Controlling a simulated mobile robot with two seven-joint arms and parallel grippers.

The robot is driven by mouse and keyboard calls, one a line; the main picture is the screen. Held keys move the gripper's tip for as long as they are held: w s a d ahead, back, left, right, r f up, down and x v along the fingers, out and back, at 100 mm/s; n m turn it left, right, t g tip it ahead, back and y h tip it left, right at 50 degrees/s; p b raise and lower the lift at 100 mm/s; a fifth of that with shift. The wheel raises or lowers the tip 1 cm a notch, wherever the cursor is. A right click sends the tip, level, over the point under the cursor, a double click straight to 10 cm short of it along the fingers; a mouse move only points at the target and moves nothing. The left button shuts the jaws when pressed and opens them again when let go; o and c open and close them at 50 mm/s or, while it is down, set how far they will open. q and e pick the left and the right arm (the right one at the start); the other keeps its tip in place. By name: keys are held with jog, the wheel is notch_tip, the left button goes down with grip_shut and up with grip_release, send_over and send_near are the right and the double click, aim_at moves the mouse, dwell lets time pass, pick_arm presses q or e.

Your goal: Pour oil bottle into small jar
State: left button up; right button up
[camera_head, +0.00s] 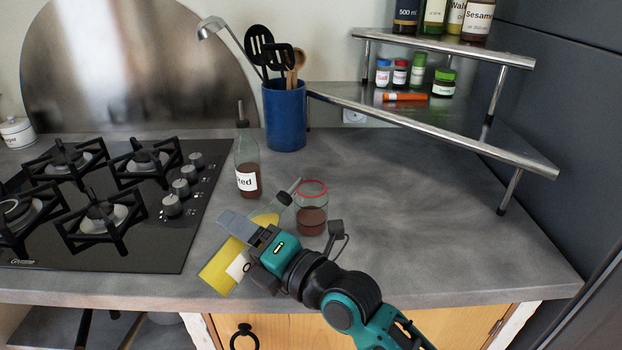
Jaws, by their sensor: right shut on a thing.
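My right gripper (247,245) is shut on a yellow oil bottle (218,271) near the counter's front edge. The bottle is tilted, its base to the lower left and its dark neck and thin spout (292,190) to the upper right. The spout end appears close to the left side of the jar's rim; I cannot tell whether it is over the opening. No stream of oil is visible. The small glass jar (311,221) stands upright with a red rim and reddish-brown contents. Fingers partly hide the bottle. My left gripper is not in view.
A clear bottle labelled "Red" (248,181) stands behind the held bottle. A gas hob (130,240) is at left, a blue utensil pot (286,118) behind. A metal corner shelf (440,120) with jars and bottles is at right. The counter right of the jar is clear.

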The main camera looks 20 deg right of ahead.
jog(key=shift+r+m+p, duration=0.4)
jog(key=shift+r+p, duration=0.15)
jog(key=shift+r, duration=0.05)
dwell(0.3)
jog(key=shift+w+d+r+m+p, duration=0.15)
jog(key=shift+r+m+p, duration=0.4)
jog(key=shift+p, duration=0.2)
dwell(0.9)
jog(key=shift+r+m+p, duration=0.35)
jog(key=shift+r+p, duration=0.2)
dwell(1.0)
jog(key=shift+r, duration=0.15)
dwell(0.5)
jog(key=shift+r+m, duration=0.2)
jog(key=shift+m, duration=0.1)
dwell(1.0)
jog(key=shift+r, duration=0.25)
dwell(1.7)
